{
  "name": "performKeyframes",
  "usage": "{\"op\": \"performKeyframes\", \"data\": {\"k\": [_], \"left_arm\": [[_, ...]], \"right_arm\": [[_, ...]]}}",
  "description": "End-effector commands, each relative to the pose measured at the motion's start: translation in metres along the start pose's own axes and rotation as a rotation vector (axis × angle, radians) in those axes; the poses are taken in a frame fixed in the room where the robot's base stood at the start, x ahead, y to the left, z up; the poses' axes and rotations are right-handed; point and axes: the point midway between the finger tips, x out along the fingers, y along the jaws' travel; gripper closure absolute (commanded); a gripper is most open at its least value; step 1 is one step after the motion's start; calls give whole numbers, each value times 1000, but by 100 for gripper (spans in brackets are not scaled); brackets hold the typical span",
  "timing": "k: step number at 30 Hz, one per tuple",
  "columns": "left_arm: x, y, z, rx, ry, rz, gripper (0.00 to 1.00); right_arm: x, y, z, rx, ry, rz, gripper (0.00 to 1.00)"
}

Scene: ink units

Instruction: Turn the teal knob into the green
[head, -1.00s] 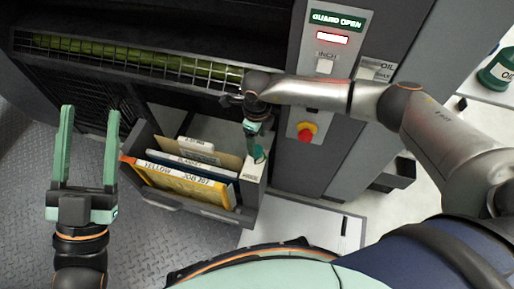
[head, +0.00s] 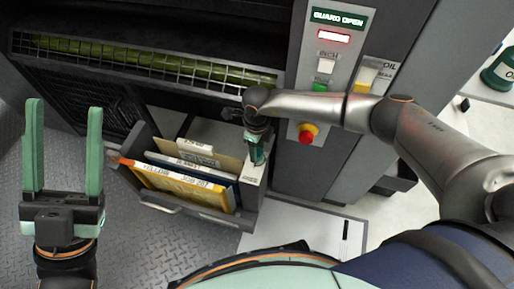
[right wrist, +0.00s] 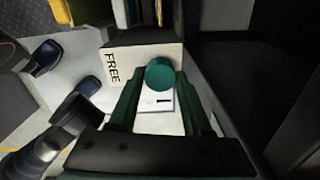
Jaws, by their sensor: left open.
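The teal knob (right wrist: 160,75) shows in the right wrist view as a round cap in front of a pale plate (right wrist: 115,66) lettered FREE. My right gripper (right wrist: 162,78) is open, with one finger on each side of the knob; I cannot tell whether either touches it. In the head view my right gripper (head: 257,153) points down at the pale top edge beside the folder drawer, and the knob is hidden there. No green zone around the knob can be made out. My left gripper (head: 63,115) is open and empty, away at the left.
An open drawer (head: 200,213) holds folders (head: 185,185) just left of my right gripper. A control panel (head: 345,60) has a GUARD OPEN display, a green button (head: 322,87) and a red knob on yellow (head: 306,135). A mesh guard (head: 140,62) spans the machine above.

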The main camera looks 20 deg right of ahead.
Motion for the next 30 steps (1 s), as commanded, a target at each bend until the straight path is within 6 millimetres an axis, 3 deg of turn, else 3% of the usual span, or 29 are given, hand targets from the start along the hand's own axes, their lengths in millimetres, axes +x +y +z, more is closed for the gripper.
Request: {"op": "performKeyframes", "data": {"k": [2,12,23,30], "left_arm": [[0,0,0,0,0,0,40],[0,0,0,-1,-2,0,40],[-1,0,2,-2,-3,-1,40],[-5,2,5,-8,-5,-3,40]], "right_arm": [[0,0,0,0,0,0,61],[0,0,0,0,0,0,100],[0,0,0,-30,-1,0,100],[0,0,1,-154,-2,-1,100]]}}
